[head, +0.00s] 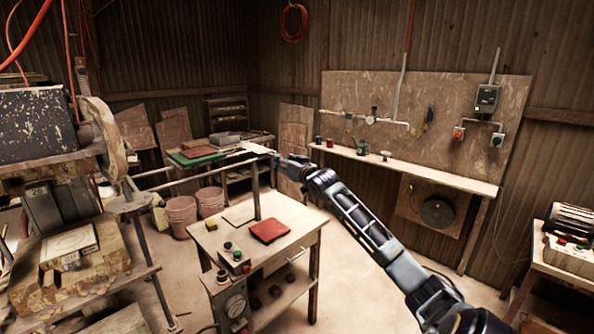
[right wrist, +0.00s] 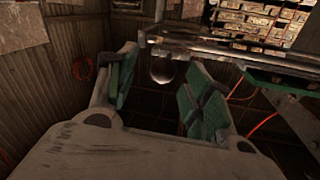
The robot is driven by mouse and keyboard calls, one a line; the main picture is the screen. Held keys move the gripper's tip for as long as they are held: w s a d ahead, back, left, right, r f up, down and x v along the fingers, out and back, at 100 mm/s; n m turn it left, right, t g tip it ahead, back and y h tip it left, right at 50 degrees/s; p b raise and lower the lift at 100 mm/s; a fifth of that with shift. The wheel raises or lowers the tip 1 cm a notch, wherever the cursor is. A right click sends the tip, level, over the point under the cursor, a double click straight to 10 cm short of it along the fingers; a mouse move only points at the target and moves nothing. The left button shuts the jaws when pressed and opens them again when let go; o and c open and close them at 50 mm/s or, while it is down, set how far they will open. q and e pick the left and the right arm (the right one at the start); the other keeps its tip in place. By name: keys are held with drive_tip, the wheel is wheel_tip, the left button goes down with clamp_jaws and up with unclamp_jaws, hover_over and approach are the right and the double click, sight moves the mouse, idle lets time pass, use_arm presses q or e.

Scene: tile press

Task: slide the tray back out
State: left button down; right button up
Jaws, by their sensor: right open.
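In the head view, two rails (head: 190,181) run from the press (head: 62,150) at the left to a post near my right gripper (head: 281,161). A pale flat piece (head: 257,149) lies at their far end; I cannot tell whether it is the tray. In the right wrist view, my right gripper (right wrist: 163,95) has its green-padded fingers apart. A round grey knob (right wrist: 162,71) shows between them, below a metal bar (right wrist: 205,50). I cannot tell whether either finger touches the knob. My left gripper is not in view.
A small wooden table (head: 290,238) with a red plate (head: 269,231) and a button box (head: 234,262) stands below the rails. Two pink buckets (head: 181,215) stand behind. A wall shelf (head: 420,170) runs along the right wall. The floor right of the table is clear.

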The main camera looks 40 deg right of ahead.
drive_tip(key=s+a, duration=0.1)
drive_tip(key=s, duration=0.7)
drive_tip(key=shift+f, duration=0.15)
idle(0.5)
idle(0.7)
